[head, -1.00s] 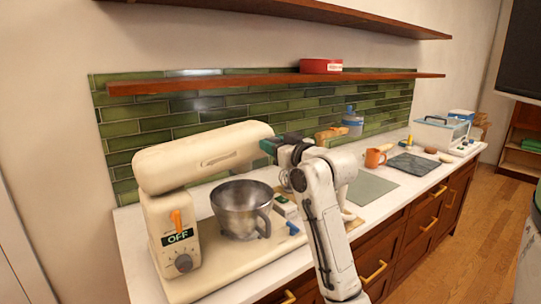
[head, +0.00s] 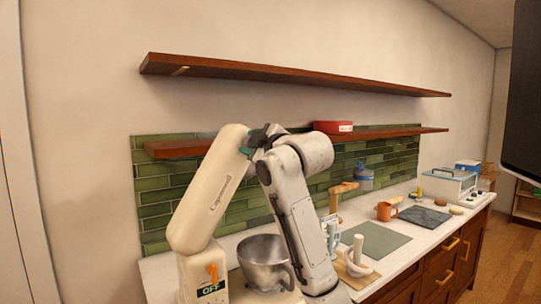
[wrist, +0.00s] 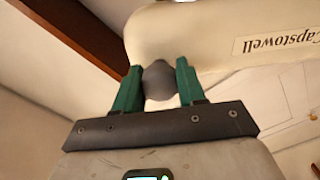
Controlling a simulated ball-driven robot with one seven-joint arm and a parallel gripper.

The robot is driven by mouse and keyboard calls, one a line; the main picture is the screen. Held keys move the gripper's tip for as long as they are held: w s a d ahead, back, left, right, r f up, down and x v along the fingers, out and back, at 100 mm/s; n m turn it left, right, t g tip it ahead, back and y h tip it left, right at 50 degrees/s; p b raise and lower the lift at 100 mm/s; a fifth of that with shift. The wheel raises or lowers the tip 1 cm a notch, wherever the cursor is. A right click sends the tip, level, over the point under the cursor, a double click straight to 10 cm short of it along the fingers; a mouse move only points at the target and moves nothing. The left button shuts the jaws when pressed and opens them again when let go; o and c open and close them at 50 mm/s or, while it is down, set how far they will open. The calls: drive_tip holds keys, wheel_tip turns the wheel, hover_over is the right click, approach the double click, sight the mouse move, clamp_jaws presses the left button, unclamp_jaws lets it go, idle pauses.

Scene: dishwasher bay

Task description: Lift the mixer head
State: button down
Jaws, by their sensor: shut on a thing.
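The cream stand mixer has its head (head: 213,188) tilted steeply up, its free end high near the lower shelf. The head also fills the upper right of the wrist view (wrist: 220,35). My gripper (head: 254,147) is at the raised end of the head. In the wrist view its green fingers (wrist: 159,85) are shut on a dark grey knob (wrist: 160,80) at the head's end. The metal bowl (head: 262,262) stands on the mixer base below, partly hidden by my arm. An orange lever (head: 212,272) and an OFF label show on the mixer's stand.
The lower wooden shelf (head: 385,134) runs just behind the raised head and my gripper, with a red tin (head: 332,127) on it. To the right on the counter are a mortar and pestle (head: 357,256), a grey-green mat (head: 374,240) and an orange mug (head: 384,211).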

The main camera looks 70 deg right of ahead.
drive_tip(key=w+a+n, duration=0.1)
drive_tip(key=w+a+r, duration=0.1)
drive_tip(key=a, duration=0.1)
drive_tip(key=w+a+r+n, duration=0.1)
drive_tip(key=a, duration=0.1)
drive_tip(key=shift+a+r+n, duration=0.1)
drive_tip(key=shift+r+n, duration=0.05)
drive_tip(key=shift+n, duration=0.15)
drive_tip(key=shift+w+a+r+n, duration=0.1)
drive_tip(key=shift+w+a+n, duration=0.45)
drive_tip(key=shift+a, duration=0.3)
drive_tip(key=c, duration=0.6)
unclamp_jaws()
drive_tip(key=shift+c, duration=0.2)
drive_tip(key=b+v, duration=0.2)
drive_tip(key=v, duration=0.8)
drive_tip(key=shift+s, duration=0.35)
